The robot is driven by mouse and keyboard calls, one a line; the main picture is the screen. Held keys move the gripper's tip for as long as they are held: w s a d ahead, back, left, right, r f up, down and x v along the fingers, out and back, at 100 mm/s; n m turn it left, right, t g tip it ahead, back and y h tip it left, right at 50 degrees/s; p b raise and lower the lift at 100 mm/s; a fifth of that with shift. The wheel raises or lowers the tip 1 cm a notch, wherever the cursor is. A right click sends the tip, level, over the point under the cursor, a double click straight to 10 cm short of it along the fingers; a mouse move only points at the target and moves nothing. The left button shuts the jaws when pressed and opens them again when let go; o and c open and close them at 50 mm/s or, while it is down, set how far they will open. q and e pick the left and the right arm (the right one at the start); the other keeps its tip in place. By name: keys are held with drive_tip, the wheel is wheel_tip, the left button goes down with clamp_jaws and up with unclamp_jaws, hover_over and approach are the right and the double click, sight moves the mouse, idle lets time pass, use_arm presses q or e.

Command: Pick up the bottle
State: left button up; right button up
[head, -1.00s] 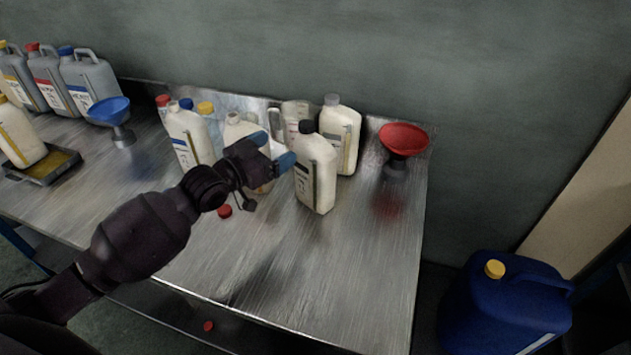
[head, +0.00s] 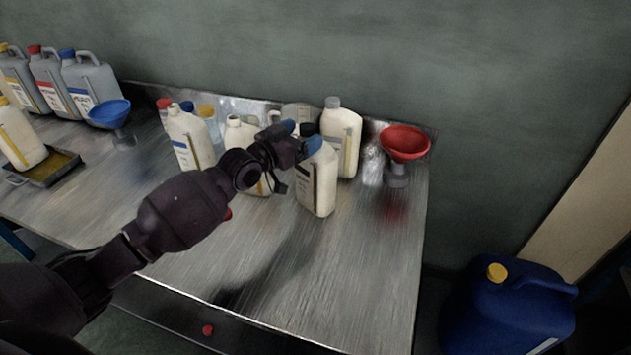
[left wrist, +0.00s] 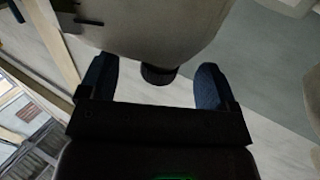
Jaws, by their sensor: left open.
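A cream bottle with a black cap (head: 318,185) stands upright on the metal table (head: 290,290), in front of the other bottles on the right. My left gripper (head: 299,136) is open at the top of this bottle, with its blue fingertips around the cap's height. In the left wrist view, the gripper (left wrist: 154,82) has its two fingers apart. The black cap (left wrist: 158,76) lies between them with a gap on each side, and the cream bottle body (left wrist: 140,28) extends beyond it. My right gripper is not in view.
Another cream bottle (head: 345,135) stands close behind. More bottles (head: 188,138) stand to the left. A red funnel (head: 404,141) is at right, a blue funnel (head: 109,112) at left. A blue canister (head: 515,305) stands beyond the table's right edge. The table front is clear.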

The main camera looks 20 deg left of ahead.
use_arm(q)
drive_tip(key=shift+x, duration=1.15)
drive_tip(key=shift+c, duration=0.4)
